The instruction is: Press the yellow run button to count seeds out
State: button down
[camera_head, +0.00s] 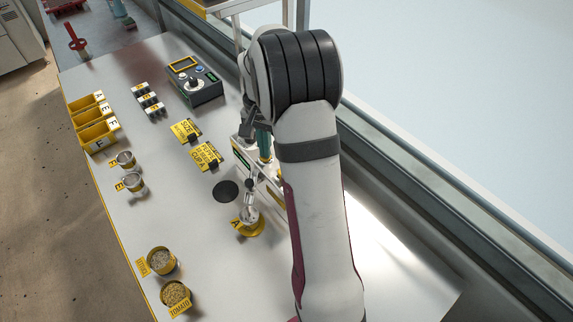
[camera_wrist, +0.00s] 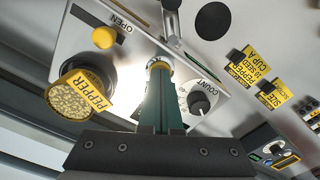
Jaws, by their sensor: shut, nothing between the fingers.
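The seeder's white panel (camera_wrist: 140,45) fills the upper middle of the wrist view. It carries a yellow knob or button (camera_wrist: 104,38) by the word OPEN and a black dial (camera_wrist: 198,103) marked COUNT. Between them a yellow-rimmed round part (camera_wrist: 158,65), perhaps the run button, shows at the tips of my gripper (camera_wrist: 159,72). Its face is mostly hidden by the fingers, and I cannot tell whether they touch it. My gripper is shut and empty. In the head view my gripper (camera_head: 263,143) points down at the seeder (camera_head: 245,160), largely covered by my arm.
A PEPPER seed container (camera_wrist: 72,98) stands beside the panel. A metal cup (camera_head: 249,214) sits on a yellow base, near a black disc (camera_head: 226,191).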

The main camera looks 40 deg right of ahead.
notch_tip(320, 180, up, 8)
dwell(0.5)
jog(key=s+a+r+n+y, duration=0.1)
jog(key=s+a+r+n, duration=0.1)
jog(key=s+a, duration=0.55)
jog(key=s+a+r+n, duration=0.2)
jog(key=s+a+r, duration=0.1)
jog(key=s+a, duration=0.4)
jog(key=s+a+f+n, duration=0.1)
jog(key=s+a+f, duration=0.1)
jog(key=s, duration=0.4)
jog(key=s+a+f+n, duration=0.1)
jog(key=s+a+f, duration=0.1)
jog(key=s+a, duration=0.3)
jog(key=shift+s+y, duration=0.4)
jog(key=shift+s, duration=0.2)
jog(key=shift+f, duration=0.1)
